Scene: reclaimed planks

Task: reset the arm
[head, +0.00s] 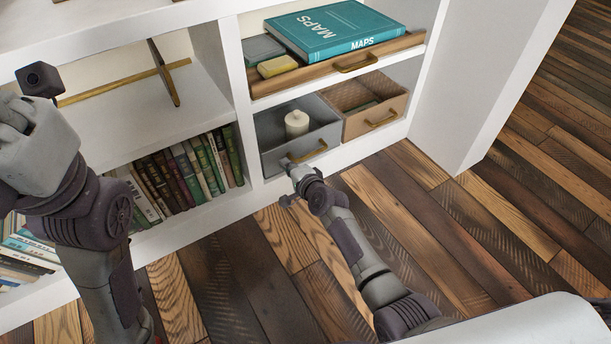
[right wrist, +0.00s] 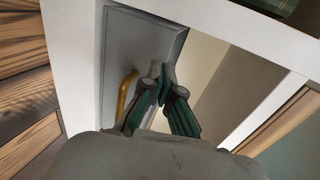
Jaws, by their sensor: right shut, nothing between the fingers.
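My right arm reaches up from the bottom of the head view. Its gripper (head: 291,170) is near the brass handle (head: 308,153) of the grey drawer (head: 268,150). In the right wrist view the gripper (right wrist: 163,82) is shut and empty, its fingertips beside the brass handle (right wrist: 126,95) and the drawer's grey front (right wrist: 143,50). I cannot tell whether the fingers touch the drawer. The grey drawer is pulled out and holds a white candle-like cylinder (head: 297,123). My left arm stands at the left of the head view; its fingers are not visible.
A tan drawer (head: 384,130) with a brass handle sits beside the grey one. Books (head: 185,170) line the lower left shelf. Plank floor (head: 440,230) at the right is clear.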

